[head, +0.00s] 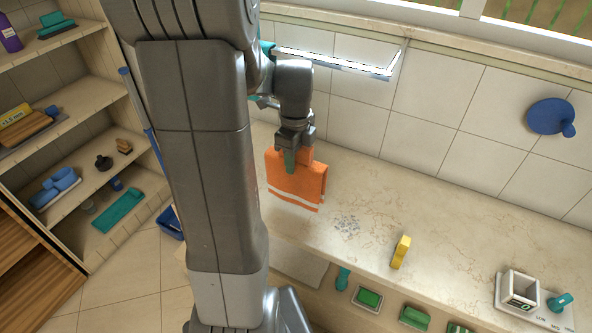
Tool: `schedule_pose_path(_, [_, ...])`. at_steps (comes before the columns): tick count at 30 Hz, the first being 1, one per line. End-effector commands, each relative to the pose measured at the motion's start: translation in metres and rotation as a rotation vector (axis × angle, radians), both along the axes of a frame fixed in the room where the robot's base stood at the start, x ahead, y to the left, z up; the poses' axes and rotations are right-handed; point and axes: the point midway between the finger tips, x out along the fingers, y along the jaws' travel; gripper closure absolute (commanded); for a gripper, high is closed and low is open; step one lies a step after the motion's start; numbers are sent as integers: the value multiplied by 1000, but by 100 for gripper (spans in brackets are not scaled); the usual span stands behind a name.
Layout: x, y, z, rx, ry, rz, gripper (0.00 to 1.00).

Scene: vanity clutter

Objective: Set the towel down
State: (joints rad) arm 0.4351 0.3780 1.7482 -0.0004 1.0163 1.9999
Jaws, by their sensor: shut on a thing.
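The orange towel (305,187), folded with a white stripe near its lower edge, hangs below my gripper (291,157) in the head view. My gripper points down and is shut on the towel's top edge. The towel is in front of the stone countertop (460,225); I cannot tell whether its lower edge touches the surface. My arm covers the counter's left part.
A yellow object (401,252) stands on the counter, right of a patch of small grey bits (347,224). A white box (519,288) sits at the right. A towel rail (335,64) is on the tiled wall. Open counter lies between.

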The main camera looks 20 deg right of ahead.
Motion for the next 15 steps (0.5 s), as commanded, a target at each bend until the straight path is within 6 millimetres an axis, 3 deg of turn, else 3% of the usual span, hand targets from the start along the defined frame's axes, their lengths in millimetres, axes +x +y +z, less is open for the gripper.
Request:
schedule_pose_path(9, [0,0,-40,1,2,0,97])
schedule_pose_path(15, [0,0,-48,-1,-2,0,97])
